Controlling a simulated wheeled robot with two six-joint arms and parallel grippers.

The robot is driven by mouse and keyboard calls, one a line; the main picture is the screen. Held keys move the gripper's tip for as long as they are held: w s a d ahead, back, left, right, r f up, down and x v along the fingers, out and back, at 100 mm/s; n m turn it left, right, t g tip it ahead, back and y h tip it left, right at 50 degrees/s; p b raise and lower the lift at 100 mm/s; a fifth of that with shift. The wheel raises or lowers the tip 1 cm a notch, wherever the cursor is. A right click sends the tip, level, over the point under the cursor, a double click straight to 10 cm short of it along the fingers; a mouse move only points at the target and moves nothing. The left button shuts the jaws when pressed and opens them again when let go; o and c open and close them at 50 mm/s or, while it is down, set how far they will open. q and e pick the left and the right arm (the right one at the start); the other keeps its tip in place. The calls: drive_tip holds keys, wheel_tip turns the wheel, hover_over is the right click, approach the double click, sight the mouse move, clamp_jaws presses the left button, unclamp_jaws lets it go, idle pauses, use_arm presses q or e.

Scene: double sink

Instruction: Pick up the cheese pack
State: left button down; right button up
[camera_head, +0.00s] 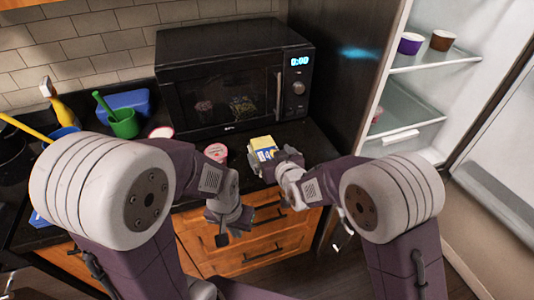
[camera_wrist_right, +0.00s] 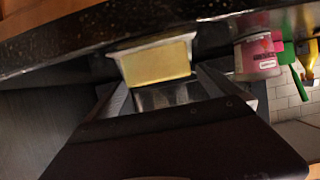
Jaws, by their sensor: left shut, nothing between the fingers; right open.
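The cheese pack (camera_head: 262,145) is a small yellow pack with a blue and white label. It sits on the dark counter in front of the microwave. In the right wrist view the yellow pack (camera_wrist_right: 155,62) is just ahead of my open fingers, roughly centred in the gap. My right gripper (camera_head: 274,161) is open at the near side of the pack; I cannot tell whether it touches it. My left gripper (camera_head: 230,227) is shut and empty, lower and to the left, in front of the wooden drawers.
A pink-labelled tub (camera_head: 216,152) stands left of the pack; it also shows in the right wrist view (camera_wrist_right: 257,58). The black microwave (camera_head: 235,75) stands behind. A green cup (camera_head: 124,124) and yellow spray bottle (camera_head: 62,107) are left. An open fridge (camera_head: 425,90) is right.

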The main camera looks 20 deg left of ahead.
sight(266, 148)
drive_tip(key=x, duration=0.4)
drive_tip(key=shift+s+a+f, duration=0.1)
drive_tip(key=shift+s+f, duration=0.05)
drive_tip(key=shift+s, duration=0.1)
drive_tip(key=c, duration=1.8)
drive_tip(key=shift+o, duration=0.2)
drive_tip(key=shift+r, duration=0.65)
wheel_tip(266, 148, up, 3)
drive_tip(key=shift+f, duration=0.1)
drive_tip(key=w+d+r+p, duration=0.1)
drive_tip(key=w+d+r, duration=0.1)
drive_tip(key=d, duration=0.3)
drive_tip(key=w+d+r+p, duration=0.2)
drive_tip(key=w+d+r, duration=0.1)
drive_tip(key=d+r, duration=0.2)
drive_tip(key=shift+d+r, duration=0.15)
drive_tip(key=shift+d, duration=0.25)
